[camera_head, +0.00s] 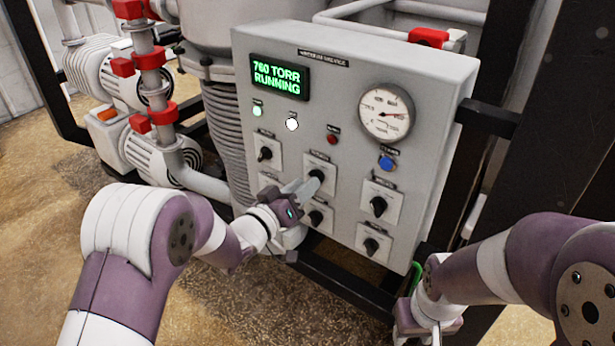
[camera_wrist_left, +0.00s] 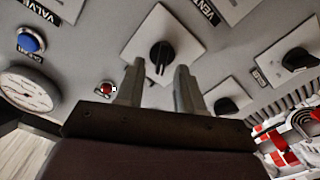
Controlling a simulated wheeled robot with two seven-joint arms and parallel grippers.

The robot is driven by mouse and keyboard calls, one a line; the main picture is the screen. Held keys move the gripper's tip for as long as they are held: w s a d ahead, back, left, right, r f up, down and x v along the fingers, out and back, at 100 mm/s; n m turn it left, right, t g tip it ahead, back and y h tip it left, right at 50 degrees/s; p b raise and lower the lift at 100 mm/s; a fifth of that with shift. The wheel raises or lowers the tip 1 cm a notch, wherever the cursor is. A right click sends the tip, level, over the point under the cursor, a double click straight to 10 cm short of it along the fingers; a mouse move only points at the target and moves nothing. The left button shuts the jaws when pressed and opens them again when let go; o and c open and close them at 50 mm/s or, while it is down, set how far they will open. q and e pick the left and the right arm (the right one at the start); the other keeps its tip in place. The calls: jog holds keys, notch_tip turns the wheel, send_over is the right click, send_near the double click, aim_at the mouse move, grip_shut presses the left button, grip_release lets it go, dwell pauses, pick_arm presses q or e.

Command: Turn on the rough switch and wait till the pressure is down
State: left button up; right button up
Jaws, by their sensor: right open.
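The grey control panel (camera_head: 350,225) carries a display (camera_head: 277,77) reading "760 TORR RUNNING". It has several black rotary switches on white plates; their labels are too small to read surely, so I cannot tell which is the rough switch. My left gripper (camera_head: 302,188) is at the upper middle switch (camera_head: 317,174). In the left wrist view, the open fingers (camera_wrist_left: 160,88) point at this switch (camera_wrist_left: 162,57), which shows between and just beyond the tips; contact is unclear. My right gripper (camera_head: 430,325) is low at the right, away from the panel, its fingers partly cut off.
A round gauge (camera_head: 386,112) and blue button (camera_head: 386,162) sit at the panel's right. A green lamp (camera_head: 257,110), a bright white lamp (camera_head: 292,124) and a dark red one (camera_head: 333,139) lie below the display. White pumps (camera_head: 150,150) and pipes stand at the left.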

pick_arm(q)
jog(key=shift+x, duration=1.05)
jog(key=shift+a, duration=0.1)
grip_shut()
